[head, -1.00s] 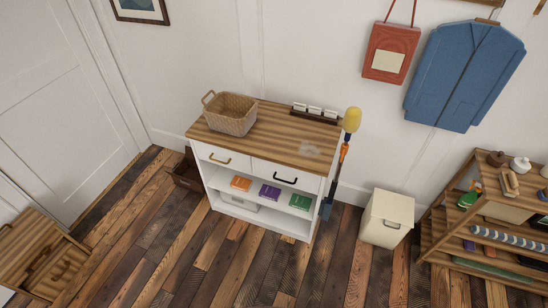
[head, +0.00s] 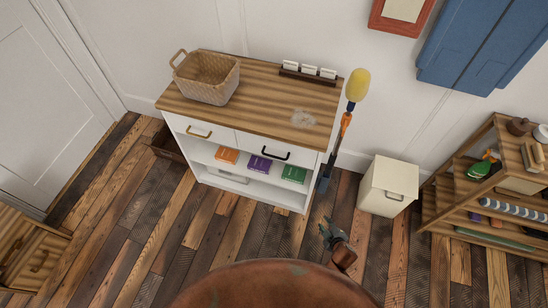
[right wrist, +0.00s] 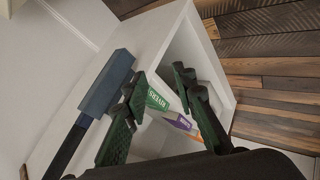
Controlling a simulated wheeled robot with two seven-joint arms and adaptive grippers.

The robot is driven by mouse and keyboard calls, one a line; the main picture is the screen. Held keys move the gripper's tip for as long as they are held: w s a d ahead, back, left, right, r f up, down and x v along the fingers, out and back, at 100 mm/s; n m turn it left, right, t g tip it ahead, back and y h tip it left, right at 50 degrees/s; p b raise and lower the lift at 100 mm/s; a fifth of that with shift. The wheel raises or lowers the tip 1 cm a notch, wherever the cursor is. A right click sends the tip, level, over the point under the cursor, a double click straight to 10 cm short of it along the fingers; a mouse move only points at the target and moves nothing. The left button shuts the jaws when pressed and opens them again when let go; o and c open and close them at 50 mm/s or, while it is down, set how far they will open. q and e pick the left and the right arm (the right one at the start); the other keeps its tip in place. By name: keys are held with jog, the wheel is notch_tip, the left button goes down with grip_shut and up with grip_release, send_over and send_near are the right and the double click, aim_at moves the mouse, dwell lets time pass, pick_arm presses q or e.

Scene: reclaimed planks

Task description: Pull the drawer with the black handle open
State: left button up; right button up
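The drawer with the black handle (head: 246,146) is the right one of two at the top of a white cabinet (head: 305,197). Its front looks flush with the cabinet, so it appears shut. The black handle (head: 275,155) is a curved bar on that front. My right gripper (head: 328,229) is low, in front of and right of the cabinet, clear of the handle. In the right wrist view it (right wrist: 160,76) is open and empty, with the cabinet's open shelf beyond its fingers. The handle is not discernible there. My left gripper is not in view.
The other drawer has a brass handle (head: 199,133). A basket (head: 207,79) stands on the cabinet top. A yellow-topped pole tool (head: 345,121) leans at the cabinet's right side, near my right gripper. A cream bin (head: 387,187) and a wooden rack (head: 440,195) stand further right.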

jog(key=w+a+r+n+t+y+b, duration=0.3)
jog(key=w+a+r+n, duration=0.2)
jog(key=w+a+r, duration=0.6)
pick_arm(q)
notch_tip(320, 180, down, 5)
jog(key=b, duration=0.3)
pick_arm(e)
jog(key=n+t+y, duration=0.3)
jog(key=n, duration=0.2)
send_near(274, 157)
jog(key=w+f, duration=0.1)
jog(key=w, duration=0.1)
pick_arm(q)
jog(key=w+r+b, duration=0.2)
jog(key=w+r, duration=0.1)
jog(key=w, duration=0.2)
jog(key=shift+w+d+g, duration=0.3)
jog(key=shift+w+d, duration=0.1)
pick_arm(e)
jog(key=shift+g, duration=0.3)
jog(key=shift+a+r+x, duration=0.1)
jog(key=shift+x, duration=1.3)
jog(key=shift+a+r+x, duration=0.1)
jog(key=shift+r+x, duration=0.05)
jog(key=shift+x, duration=1.25)
jog(key=shift+a+r+x, duration=0.1)
jog(key=shift+x, duration=1.25)
